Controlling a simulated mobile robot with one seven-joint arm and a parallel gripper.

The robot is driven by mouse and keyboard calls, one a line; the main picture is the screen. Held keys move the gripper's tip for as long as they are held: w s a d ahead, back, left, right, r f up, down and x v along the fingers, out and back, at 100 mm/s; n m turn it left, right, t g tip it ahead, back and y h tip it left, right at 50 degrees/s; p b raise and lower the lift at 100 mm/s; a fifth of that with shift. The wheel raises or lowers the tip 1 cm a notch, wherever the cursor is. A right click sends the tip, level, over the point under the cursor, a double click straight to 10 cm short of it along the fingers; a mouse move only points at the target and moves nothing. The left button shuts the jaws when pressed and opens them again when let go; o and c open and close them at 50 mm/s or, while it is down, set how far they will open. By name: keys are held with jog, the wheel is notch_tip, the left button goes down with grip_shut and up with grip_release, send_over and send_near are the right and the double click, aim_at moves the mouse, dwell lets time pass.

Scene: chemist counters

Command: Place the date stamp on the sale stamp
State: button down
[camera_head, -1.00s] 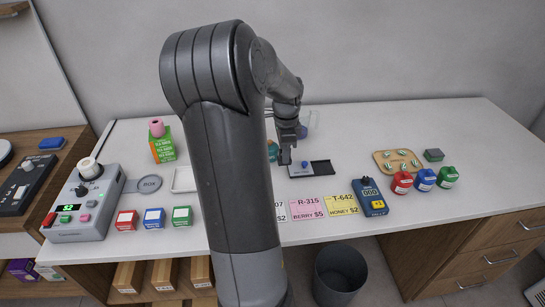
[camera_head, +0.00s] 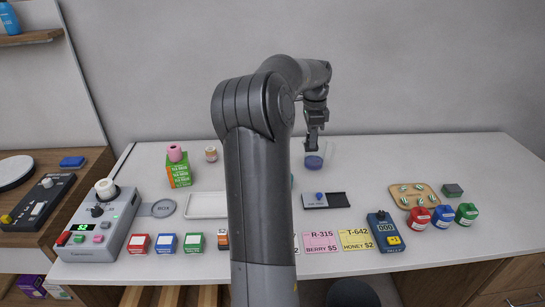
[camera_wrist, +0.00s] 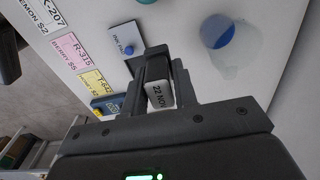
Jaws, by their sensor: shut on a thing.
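My gripper (camera_head: 313,147) is raised over the back of the white counter. In the wrist view its two fingers (camera_wrist: 161,80) are shut on a small block with a white face reading "22 NOV", the date stamp (camera_wrist: 160,96). In the head view the held stamp is too small and dark to make out. I cannot tell which thing is the sale stamp; no label saying so is readable. An ink pad (camera_head: 312,205) with a blue knob lies below my gripper, and it also shows in the wrist view (camera_wrist: 119,34).
Price cards (camera_head: 320,243), a blue numbered device (camera_head: 384,230) and red, blue and green bottles (camera_head: 443,216) are in front and right. Small boxes (camera_head: 166,243) and a white tray (camera_head: 207,205) are left. The counter's back right is clear.

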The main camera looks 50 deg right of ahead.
jog(key=w+f, duration=0.2)
jog(key=w, duration=0.3)
jog(key=w+f, duration=0.2)
jog(key=w, duration=0.4)
jog(key=w+f, duration=0.1)
jog(key=w, duration=0.5)
jog(key=shift+f, duration=2.45)
jog(key=shift+f, duration=0.15)
jog(key=c, duration=1.1)
grip_release()
jog(key=shift+c, duration=0.2)
